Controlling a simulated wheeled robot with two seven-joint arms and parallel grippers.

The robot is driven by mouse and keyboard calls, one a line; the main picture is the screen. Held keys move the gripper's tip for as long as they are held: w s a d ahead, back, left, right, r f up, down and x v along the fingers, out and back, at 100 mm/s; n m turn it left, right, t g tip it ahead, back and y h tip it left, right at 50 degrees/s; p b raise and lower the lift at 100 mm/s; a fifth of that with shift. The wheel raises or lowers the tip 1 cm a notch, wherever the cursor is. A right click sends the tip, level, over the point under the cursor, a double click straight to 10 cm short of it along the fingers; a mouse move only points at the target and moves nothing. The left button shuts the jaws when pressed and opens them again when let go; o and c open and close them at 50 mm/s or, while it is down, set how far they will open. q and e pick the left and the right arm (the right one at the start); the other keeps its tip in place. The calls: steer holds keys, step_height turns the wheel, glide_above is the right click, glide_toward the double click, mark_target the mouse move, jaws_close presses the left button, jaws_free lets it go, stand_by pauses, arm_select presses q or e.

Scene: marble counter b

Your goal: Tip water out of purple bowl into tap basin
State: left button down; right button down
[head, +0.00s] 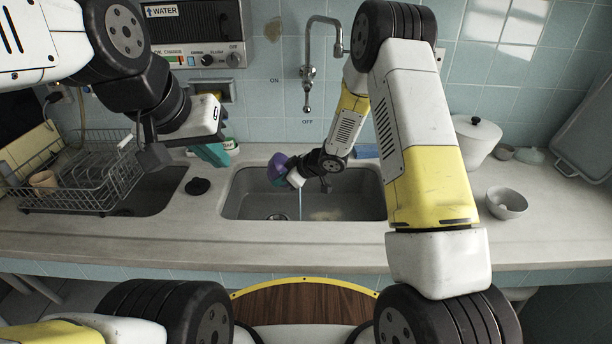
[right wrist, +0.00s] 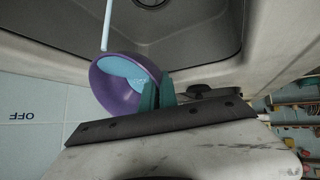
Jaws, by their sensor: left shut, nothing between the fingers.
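The purple bowl (head: 279,160) is tilted over the tap basin (head: 345,207), near its back left part. My right gripper (right wrist: 156,92) is shut on the bowl's rim, with its teal fingers on the wall. In the right wrist view, light blue water (right wrist: 124,70) shows inside the bowl (right wrist: 104,88). A thin pale stream (right wrist: 107,25) runs at its lip; the head view shows a stream (head: 300,203) falling into the basin. My left gripper (head: 212,154) is shut and empty, above the counter left of the basin.
The tap (head: 308,80) stands behind the basin. A dish rack (head: 75,175) is at left, beside a second basin (head: 150,190). A black round stopper (head: 197,186) lies between the basins. A white pot (head: 475,142) and a small bowl (head: 506,203) stand at right.

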steer(key=shift+d+r+m+t+y, duration=0.15)
steer(key=shift+d+r+y, duration=0.15)
steer(key=shift+y, duration=0.3)
steer(key=shift+d+r+m+t+y, duration=0.15)
steer(key=shift+r+y, duration=0.15)
steer(key=shift+y, duration=0.3)
stand_by(0.8)
steer(key=shift+d+r+m+y, duration=0.3)
steer(key=shift+d+r+y, duration=0.15)
steer(key=shift+y, duration=0.45)
stand_by(0.8)
